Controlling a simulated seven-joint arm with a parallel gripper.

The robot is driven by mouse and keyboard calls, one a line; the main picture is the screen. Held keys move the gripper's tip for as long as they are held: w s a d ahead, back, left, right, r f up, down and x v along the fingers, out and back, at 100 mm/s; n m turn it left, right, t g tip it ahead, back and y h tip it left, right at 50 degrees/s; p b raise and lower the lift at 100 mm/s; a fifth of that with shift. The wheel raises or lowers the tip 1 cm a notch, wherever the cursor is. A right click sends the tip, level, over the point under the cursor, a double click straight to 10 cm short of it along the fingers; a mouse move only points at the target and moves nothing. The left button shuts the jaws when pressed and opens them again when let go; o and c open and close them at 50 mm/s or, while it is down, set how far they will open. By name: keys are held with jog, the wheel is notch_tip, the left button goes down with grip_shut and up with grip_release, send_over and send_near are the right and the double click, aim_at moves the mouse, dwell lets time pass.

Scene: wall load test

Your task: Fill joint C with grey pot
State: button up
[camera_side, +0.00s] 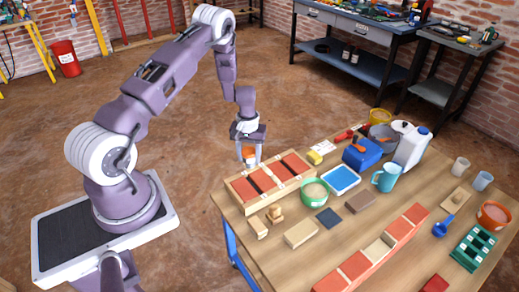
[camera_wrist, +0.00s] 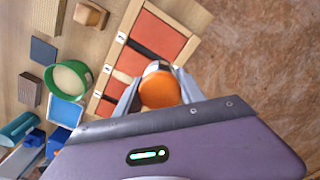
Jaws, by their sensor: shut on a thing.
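My gripper (camera_side: 249,151) is shut on a small pot with a round orange top (camera_wrist: 158,91). A pale grey edge shows behind the orange in the wrist view. The pot hangs in the air just beyond the far edge of a wooden frame (camera_side: 235,190) holding red bricks (camera_side: 296,163). In the wrist view the frame (camera_wrist: 190,50) lies left of and above the fingers. Two joints between bricks look dark, one (camera_wrist: 150,50) nearer the top; the joint between them (camera_wrist: 122,77) looks pale. White labels mark the joints, but their letters are too small to read.
A green tub of pale material (camera_side: 315,192), a blue tray (camera_side: 341,180) and wooden blocks (camera_side: 300,234) lie near the frame. A row of red bricks (camera_side: 355,265) runs along the front. A white jug (camera_side: 411,148) and a blue box (camera_side: 362,154) stand at the back.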

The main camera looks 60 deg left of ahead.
aim_at(249, 168)
jog(key=shift+f, duration=3)
jog(key=shift+f, duration=0.6)
jog(key=shift+r, duration=3.55)
jog(key=o, duration=0.8)
jog(key=c, duration=0.8)
jog(key=d+f, duration=0.5)
jog(key=f, duration=0.1)
jog(key=shift+d, duration=0.25)
